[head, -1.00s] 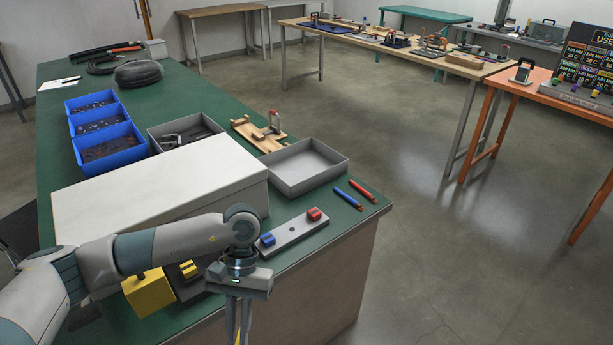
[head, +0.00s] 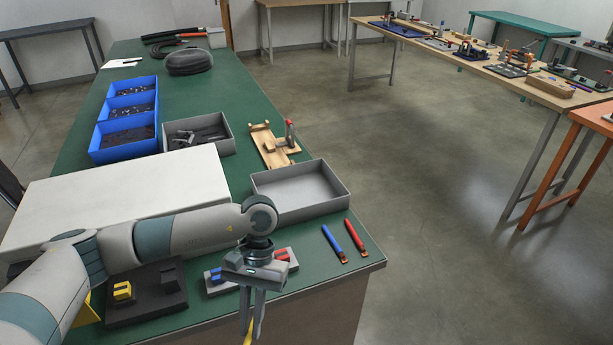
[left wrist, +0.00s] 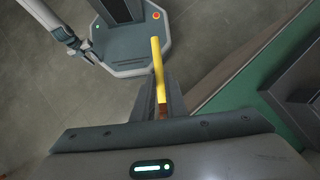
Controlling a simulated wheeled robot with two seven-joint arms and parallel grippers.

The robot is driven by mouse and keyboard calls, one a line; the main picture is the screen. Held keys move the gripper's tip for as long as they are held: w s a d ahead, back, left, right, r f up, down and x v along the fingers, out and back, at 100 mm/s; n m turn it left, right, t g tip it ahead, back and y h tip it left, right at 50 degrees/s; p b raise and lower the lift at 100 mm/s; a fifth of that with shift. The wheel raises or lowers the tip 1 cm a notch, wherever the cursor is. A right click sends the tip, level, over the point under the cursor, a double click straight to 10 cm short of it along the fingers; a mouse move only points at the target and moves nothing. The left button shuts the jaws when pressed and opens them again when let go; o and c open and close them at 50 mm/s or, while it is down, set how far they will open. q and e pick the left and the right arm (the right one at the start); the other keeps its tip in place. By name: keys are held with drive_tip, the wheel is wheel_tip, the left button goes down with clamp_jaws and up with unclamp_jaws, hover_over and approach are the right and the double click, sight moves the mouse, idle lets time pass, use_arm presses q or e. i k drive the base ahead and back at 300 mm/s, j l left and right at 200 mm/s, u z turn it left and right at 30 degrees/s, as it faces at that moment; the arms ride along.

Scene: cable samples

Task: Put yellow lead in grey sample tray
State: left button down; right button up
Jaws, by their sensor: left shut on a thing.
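The yellow lead (left wrist: 157,65) is a thin stick with a copper-coloured end, held between the fingers of my left gripper (left wrist: 160,95) in the left wrist view. In the head view, my left gripper (head: 252,318) points down in front of the bench's near edge, with a bit of yellow lead (head: 248,338) showing between its fingers. The grey sample tray (head: 338,203) is shallow and looks empty. It stands on the green bench, beyond the gripper and to its right.
A blue lead (head: 333,240) and a red lead (head: 345,237) lie in front of the tray. A grey block with blue and red clips (head: 222,285) is partly behind the gripper. A white box (head: 110,195), a wooden fixture (head: 270,150) and blue bins (head: 125,135) stand farther back.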

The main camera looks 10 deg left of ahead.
sight(298, 197)
drive_tip(key=i+l+u, duration=0.15)
drive_tip(key=i+l, duration=0.2)
drive_tip(key=i+l+u, duration=0.15)
drive_tip(key=i+l, duration=0.2)
drive_tip(key=l, duration=0.15)
drive_tip(key=i, duration=0.55)
